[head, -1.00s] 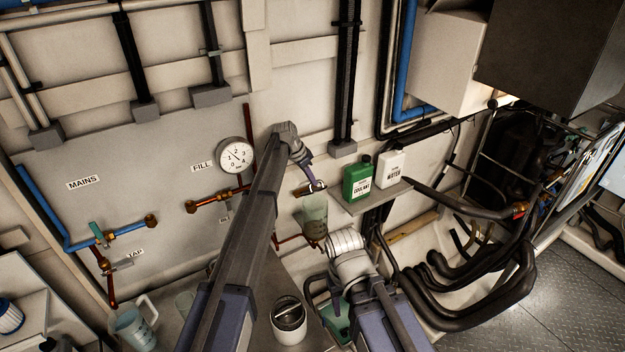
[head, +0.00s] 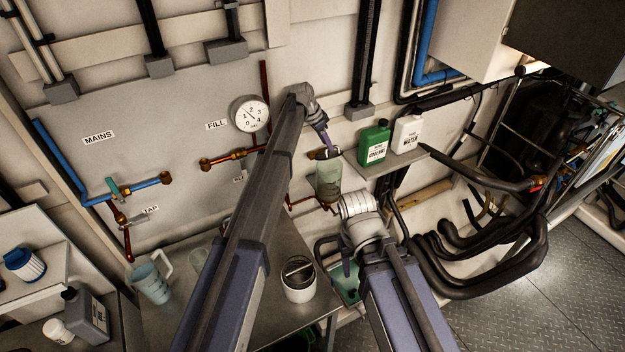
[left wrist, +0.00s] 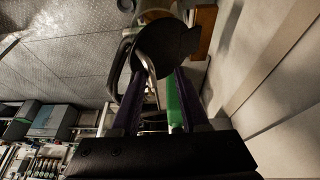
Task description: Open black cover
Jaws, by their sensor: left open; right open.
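A black cover (head: 325,153) sits at the top of a translucent, greenish container (head: 328,182) on the wall. In the left wrist view it is a dark round disc (left wrist: 166,52), with a thin metallic piece by its left edge. My left gripper (head: 327,147) is open at the cover, its purple fingers (left wrist: 158,78) pointing at the disc. Whether a finger touches it, and whether the cover is lifted, I cannot tell. My right gripper (head: 350,270) is open, lower down, in front of the wall and below the container; its fingers are partly hidden by its wrist.
A green coolant bottle (head: 374,145) and a white water bottle (head: 407,133) stand on a shelf right of the container. Thick black hoses (head: 490,265) lie further right. A gauge (head: 250,114) and copper pipes are on the left. A white canister (head: 298,280) stands below.

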